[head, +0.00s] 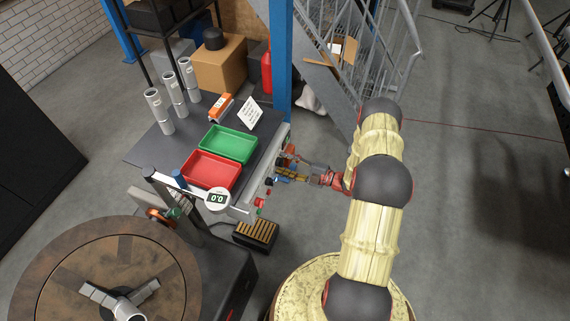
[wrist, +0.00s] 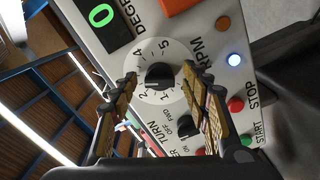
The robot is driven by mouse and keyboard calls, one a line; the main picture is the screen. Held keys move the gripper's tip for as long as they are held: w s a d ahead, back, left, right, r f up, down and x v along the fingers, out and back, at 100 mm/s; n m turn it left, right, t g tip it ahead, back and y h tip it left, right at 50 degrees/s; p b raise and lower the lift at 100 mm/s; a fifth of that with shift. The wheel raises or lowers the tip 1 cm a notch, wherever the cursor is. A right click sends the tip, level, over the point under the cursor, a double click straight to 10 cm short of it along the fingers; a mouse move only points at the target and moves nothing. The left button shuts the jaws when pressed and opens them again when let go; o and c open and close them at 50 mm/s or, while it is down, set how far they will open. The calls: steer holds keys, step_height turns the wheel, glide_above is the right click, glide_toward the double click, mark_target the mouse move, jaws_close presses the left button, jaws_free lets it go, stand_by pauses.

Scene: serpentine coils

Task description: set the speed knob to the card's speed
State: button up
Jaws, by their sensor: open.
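The speed knob (wrist: 160,76) is black, on a round white dial (wrist: 172,95) marked with numbers up to 5 beside the letters RPM. Its pointer setting is too small to read surely. My gripper (wrist: 159,77) is open, one finger on each side of the knob; I cannot tell whether they touch it. In the head view my gripper (head: 287,178) is at the front panel of the bench, and the knob is not distinguishable there. The white card (head: 250,113) stands tilted at the back of the bench; its writing is too small to read.
A green display (wrist: 102,15) reads 0. A red tray (head: 211,170) and green tray (head: 229,143) lie on the bench. A round display (head: 217,198) reads 0.0.

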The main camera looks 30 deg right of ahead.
steer(key=v, duration=1.2)
